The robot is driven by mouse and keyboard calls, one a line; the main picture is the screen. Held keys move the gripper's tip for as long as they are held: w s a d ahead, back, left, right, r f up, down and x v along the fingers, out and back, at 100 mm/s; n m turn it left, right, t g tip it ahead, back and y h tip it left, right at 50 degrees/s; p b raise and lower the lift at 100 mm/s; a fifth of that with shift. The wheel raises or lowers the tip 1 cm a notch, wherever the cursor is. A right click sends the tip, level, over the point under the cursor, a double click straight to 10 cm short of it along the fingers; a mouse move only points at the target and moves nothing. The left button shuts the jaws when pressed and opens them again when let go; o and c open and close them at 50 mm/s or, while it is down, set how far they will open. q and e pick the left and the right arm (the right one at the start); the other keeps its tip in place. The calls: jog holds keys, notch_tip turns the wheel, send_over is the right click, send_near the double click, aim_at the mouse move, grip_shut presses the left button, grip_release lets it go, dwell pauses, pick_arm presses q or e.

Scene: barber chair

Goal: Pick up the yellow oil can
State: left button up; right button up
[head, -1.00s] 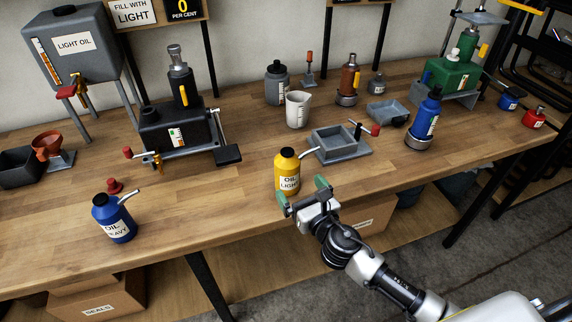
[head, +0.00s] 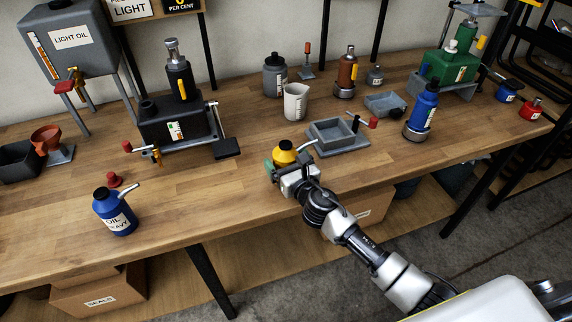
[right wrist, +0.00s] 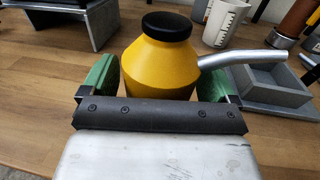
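The yellow oil can (head: 284,157) with a black cap stands upright near the front edge of the workbench. My right gripper (head: 285,166) is at the can from the front and hides its lower body and label in the head view. In the right wrist view, the yellow can (right wrist: 162,62) is between the two green fingers of the right gripper (right wrist: 160,78), its grey spout pointing right. The fingers are spread wide, one on each side, with a narrow gap visible at the left. My left gripper is not in view.
A grey tray with a red-handled part (head: 338,138) stands close behind and right of the can. A white measuring cup (head: 296,101) is behind it. A blue oil can (head: 115,211) stands at the left. The wooden bench (head: 205,190) between the two cans is clear.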

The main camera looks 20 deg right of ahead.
aim_at(289, 151)
jog(key=c, duration=1.1)
jog(key=shift+c, duration=0.2)
jog(key=shift+r, duration=0.1)
jog(key=shift+r+p, duration=0.35)
jog(key=shift+r, duration=0.25)
notch_tip(289, 151, up, 3)
jog(key=shift+r+p, duration=0.1)
jog(key=shift+p, duration=0.55)
jog(key=s+d+r, duration=0.6)
jog(key=s+d, duration=0.1)
jog(key=d, duration=0.1)
jog(key=shift+s+d+r, duration=0.2)
jog(key=shift+s+d, duration=0.1)
jog(key=shift+d, duration=0.1)
